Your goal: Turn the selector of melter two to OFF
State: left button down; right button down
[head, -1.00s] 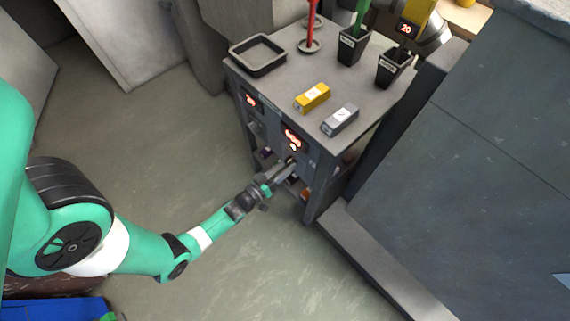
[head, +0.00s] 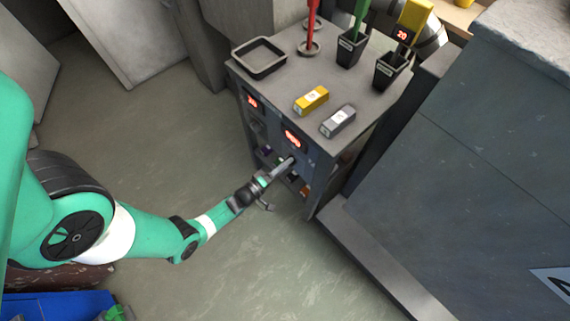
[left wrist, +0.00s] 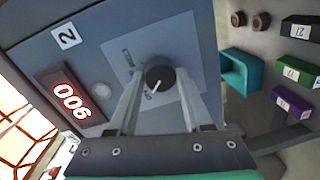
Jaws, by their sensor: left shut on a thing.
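The selector of melter two is a round black knob (left wrist: 160,74) with a white pointer line, on a pale square plate in the left wrist view. The pointer slants down and slightly left there; small marks beside the knob are too blurred to read. My left gripper (left wrist: 162,82) is shut on the knob, one finger on each side. In the head view my left gripper (head: 288,163) reaches the front of the cabinet and hides the knob. The panel carries a "2" label (left wrist: 66,36) and a lit red display (left wrist: 70,97). My right gripper is not in view.
The cabinet top (head: 281,83) holds a black tray (head: 258,57), a yellow block (head: 311,100), a grey block (head: 338,120) and dark cups. A second red display (head: 251,101) is on the left. A large grey block (head: 480,150) stands close on the right. Open floor lies in front.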

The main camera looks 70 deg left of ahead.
pick_arm(q)
jog(key=shift+n, duration=0.3)
jog(key=shift+c, duration=1.6)
grip_release()
jog(key=p+v, duration=0.3)
jog(key=v, duration=0.8)
jog(key=shift+s+p, duration=0.35)
jog(key=shift+p, duration=0.05)
